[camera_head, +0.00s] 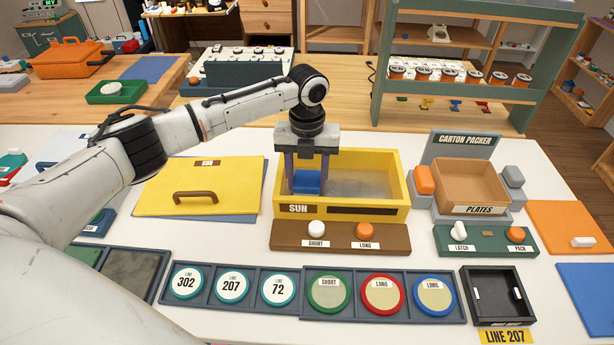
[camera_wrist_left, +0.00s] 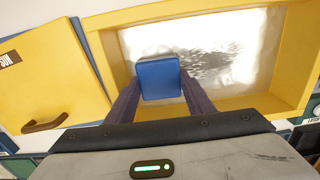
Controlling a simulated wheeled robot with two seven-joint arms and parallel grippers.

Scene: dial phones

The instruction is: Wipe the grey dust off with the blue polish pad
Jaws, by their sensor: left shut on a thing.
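The blue polish pad (camera_head: 307,182) is held inside the yellow SUN box (camera_head: 399,184), near its left end. My left gripper (camera_head: 307,180) points down and is shut on the pad, one finger on each side. In the left wrist view the pad (camera_wrist_left: 158,78) sits between the two fingers (camera_wrist_left: 158,95). Grey dust (camera_wrist_left: 208,62) lies on the bright floor of the box to the right of the pad; it shows as a dull grey patch (camera_head: 365,184) in the head view. I cannot tell whether the pad touches the floor. My right gripper is not in view.
A yellow lid (camera_head: 235,185) with a brown handle lies left of the box. A brown panel (camera_head: 340,242) with SHORT and LONG knobs stands in front. The carton packer (camera_head: 463,152) is at right. A row of labelled discs (camera_head: 231,286) lies along the front.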

